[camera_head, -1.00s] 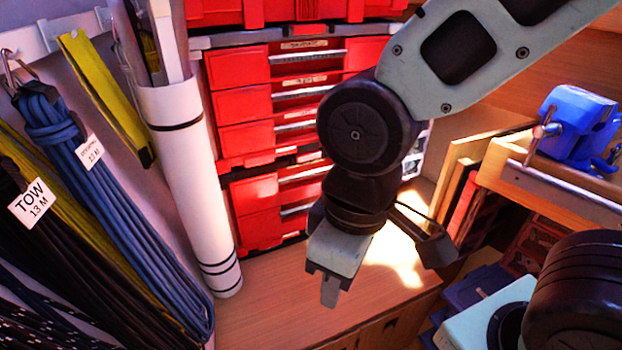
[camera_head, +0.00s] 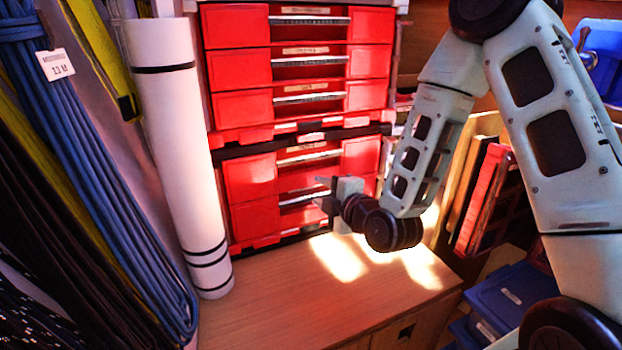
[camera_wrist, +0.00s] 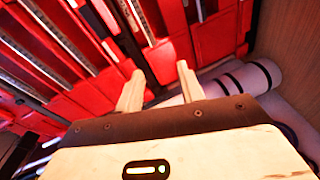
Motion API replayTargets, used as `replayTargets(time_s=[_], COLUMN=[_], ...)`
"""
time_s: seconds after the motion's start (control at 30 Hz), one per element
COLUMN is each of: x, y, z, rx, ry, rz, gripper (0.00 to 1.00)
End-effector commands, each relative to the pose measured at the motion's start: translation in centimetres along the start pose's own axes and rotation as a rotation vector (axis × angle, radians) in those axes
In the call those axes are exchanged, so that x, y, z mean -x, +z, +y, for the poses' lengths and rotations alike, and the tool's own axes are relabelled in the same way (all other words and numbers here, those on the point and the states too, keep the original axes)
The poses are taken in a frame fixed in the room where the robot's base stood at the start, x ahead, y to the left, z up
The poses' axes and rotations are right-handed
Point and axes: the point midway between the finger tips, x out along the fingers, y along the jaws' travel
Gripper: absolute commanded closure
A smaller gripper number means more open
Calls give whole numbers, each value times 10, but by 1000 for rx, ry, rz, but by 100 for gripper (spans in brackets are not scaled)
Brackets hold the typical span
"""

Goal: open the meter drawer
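A stack of red drawers (camera_head: 240,68) with silver handle bars and small labels stands at the back on the wooden bench. The labels are too small to read, so I cannot tell which one is the meter drawer. All the drawers look shut. My gripper (camera_head: 321,192) is in front of the lower drawers, near their handle bars, and hides part of them. I cannot tell whether it touches them. In the wrist view my gripper (camera_wrist: 160,85) has its two fingers apart with nothing between them. The red drawer fronts (camera_wrist: 182,45) lie beyond the fingers.
A tall white roll (camera_head: 180,150) stands left of the drawers. Blue coiled rope (camera_head: 110,185) and other lines hang at the far left. The wooden bench top (camera_head: 290,300) is clear in front. Upright panels (camera_head: 487,200) and blue boxes (camera_head: 510,298) are at the right.

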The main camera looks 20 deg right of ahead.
Motion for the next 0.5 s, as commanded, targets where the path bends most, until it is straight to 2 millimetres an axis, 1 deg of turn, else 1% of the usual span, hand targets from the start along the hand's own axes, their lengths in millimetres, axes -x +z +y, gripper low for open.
replayTargets(time_s=[0.03,0.1,0.2,0.37,0.5], x=[-2,-1,1,-2,-19], y=[18,33,48,55,56], z=[-11,-10,-8,-4,2], rx=[36,91,143,173,171], ry=[49,114,173,204,206], rz=[-33,-71,-112,-135,-135], gripper=[62,62,62,62,62])
